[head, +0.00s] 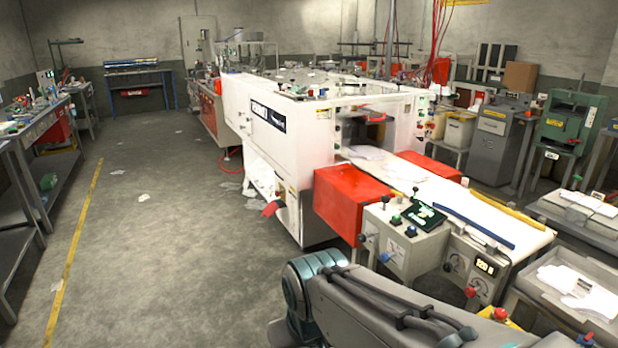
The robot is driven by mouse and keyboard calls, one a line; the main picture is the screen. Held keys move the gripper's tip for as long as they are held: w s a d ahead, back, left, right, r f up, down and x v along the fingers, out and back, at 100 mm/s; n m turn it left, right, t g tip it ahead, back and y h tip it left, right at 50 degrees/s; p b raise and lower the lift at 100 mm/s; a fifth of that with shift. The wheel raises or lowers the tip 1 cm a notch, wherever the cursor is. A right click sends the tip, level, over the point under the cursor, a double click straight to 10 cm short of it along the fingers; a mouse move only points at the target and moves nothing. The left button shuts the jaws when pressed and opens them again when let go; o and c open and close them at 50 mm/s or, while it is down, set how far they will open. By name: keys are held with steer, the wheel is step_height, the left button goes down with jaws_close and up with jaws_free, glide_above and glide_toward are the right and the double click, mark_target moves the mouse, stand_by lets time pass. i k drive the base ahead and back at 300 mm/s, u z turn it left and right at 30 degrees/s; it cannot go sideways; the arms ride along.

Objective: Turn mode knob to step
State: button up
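A white and red machine stands at centre right, with a grey control box (407,243) at its near end. The box carries a small dark screen (424,216), a green button (396,220), a blue button (410,231) and a black-topped knob or lever (415,190). More small knobs and a blue one (385,257) are on its front. The labels are too small to read, so I cannot tell which is the mode knob or how it is set. My arm crosses the bottom of the head view, in front of the box. My gripper is not visible.
A white conveyor (480,205) with a blue bar (474,226) runs behind the box. A red cover (350,197) adjoins it on the left. A grey tray (542,286) with white gloves stands at right. The floor (150,240) at left is mostly open, with scraps.

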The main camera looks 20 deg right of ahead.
mark_target(385, 199)
steer(key=z, duration=0.7)
steer(key=i, duration=2.1)
steer(key=z, duration=0.4)
